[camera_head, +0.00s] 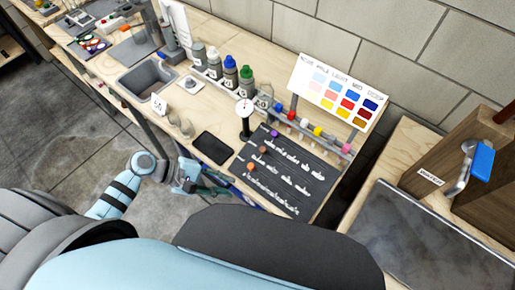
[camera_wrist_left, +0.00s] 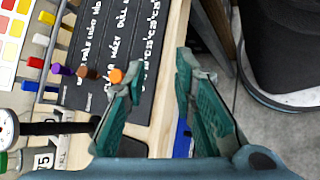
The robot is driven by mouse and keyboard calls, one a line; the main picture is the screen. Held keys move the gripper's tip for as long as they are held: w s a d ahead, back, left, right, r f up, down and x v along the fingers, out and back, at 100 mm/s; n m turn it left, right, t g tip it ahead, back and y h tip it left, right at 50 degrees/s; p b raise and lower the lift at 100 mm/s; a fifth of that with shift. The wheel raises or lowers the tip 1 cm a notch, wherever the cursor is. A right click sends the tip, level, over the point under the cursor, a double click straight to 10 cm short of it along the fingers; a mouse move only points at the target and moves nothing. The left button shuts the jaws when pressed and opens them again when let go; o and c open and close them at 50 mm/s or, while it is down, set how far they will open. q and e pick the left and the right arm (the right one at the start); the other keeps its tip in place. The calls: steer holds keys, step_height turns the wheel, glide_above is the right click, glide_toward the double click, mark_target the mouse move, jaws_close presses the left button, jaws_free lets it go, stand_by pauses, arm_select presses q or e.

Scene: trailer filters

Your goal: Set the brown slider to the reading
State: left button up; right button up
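The dark slider panel (camera_head: 295,180) lies at the bench's front right, with three rows of white lettering. The brown slider (camera_head: 263,150) is between the purple slider (camera_head: 274,134) and the orange slider (camera_head: 252,166), all near the panel's left end. The brown slider also shows in the left wrist view (camera_wrist_left: 88,73). A round white dial (camera_head: 244,107) stands on a black post behind the panel; its reading is too small to tell. My left gripper (camera_head: 228,182) is open and empty at the bench's front edge. In the wrist view its fingers (camera_wrist_left: 160,66) are apart, one close to the orange slider (camera_wrist_left: 117,75).
A color chart (camera_head: 338,92) stands behind the panel, above a rail of colored knobs (camera_head: 317,131). A black flat pad (camera_head: 213,148) lies left of the panel. Capped bottles (camera_head: 230,72), a sink (camera_head: 147,79) and number cards (camera_head: 159,104) are farther left. A wooden cabinet stands right.

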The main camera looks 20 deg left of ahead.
mark_target(261, 149)
arm_select(q)
steer(key=w+a+r+n+t+h, duration=0.1)
steer(key=w+a+r+n+t, duration=0.25)
steer(key=w+a+n, duration=0.35)
steer(key=shift+n, duration=0.5)
steer(key=x, duration=0.5)
steer(key=r+x, duration=0.1)
steer(key=x, duration=0.4)
steer(key=d+x, duration=0.1)
steer(key=x, duration=0.4)
steer(key=shift+s+d+r+b, duration=0.1)
steer(key=shift+r+b, duration=0.2)
steer(key=shift+b, duration=0.1)
jaws_close()
